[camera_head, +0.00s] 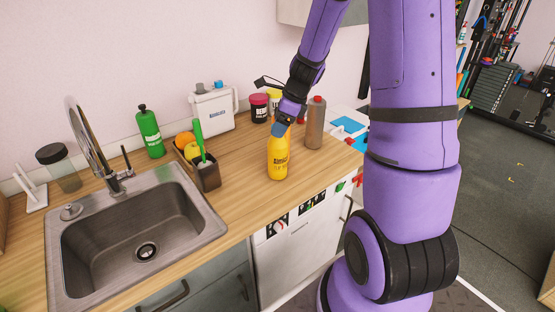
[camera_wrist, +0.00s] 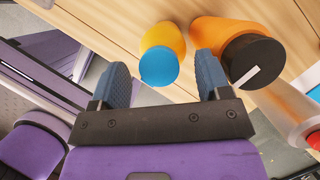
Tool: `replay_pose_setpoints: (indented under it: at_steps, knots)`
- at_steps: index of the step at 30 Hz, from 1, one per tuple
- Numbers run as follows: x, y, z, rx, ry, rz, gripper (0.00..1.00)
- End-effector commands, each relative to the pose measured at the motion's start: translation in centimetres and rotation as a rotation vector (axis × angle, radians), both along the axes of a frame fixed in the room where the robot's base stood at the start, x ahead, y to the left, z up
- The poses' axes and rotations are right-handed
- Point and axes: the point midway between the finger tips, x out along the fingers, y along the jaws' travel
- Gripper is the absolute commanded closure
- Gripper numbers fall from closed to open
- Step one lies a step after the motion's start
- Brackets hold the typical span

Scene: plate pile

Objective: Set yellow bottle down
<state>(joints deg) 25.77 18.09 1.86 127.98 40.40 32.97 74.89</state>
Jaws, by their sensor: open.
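The yellow bottle (camera_head: 278,160) stands upright on the wooden counter (camera_head: 236,190), right of the sink and near the front edge. In the wrist view the yellow bottle (camera_wrist: 163,40) has a blue cap and sits between the two blue fingers. My gripper (camera_head: 283,124) is at the top of the bottle and hides part of it in the head view. In the wrist view my gripper (camera_wrist: 162,80) is open, with a gap showing between each finger and the cap.
An orange container (camera_wrist: 215,32) with a black lid is close beside the right finger in the wrist view. A brown bottle (camera_head: 314,125) stands right of the yellow one. A dark caddy (camera_head: 207,175) and the sink (camera_head: 140,240) lie to the left.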

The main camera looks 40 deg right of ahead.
Motion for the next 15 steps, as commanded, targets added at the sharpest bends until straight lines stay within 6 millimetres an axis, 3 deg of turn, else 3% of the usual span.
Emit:
replay_pose_setpoints:
  at_steps: [5, 13, 15]
  knots:
    - [0.4, 0.5, -1.7, 0.001, 0.001, 0.000, 0.29]
    - [0.5, 0.6, -1.9, -0.001, -0.001, 0.000, 0.29]
    - [0.5, 0.6, -1.9, -0.001, -0.001, 0.000, 0.43]
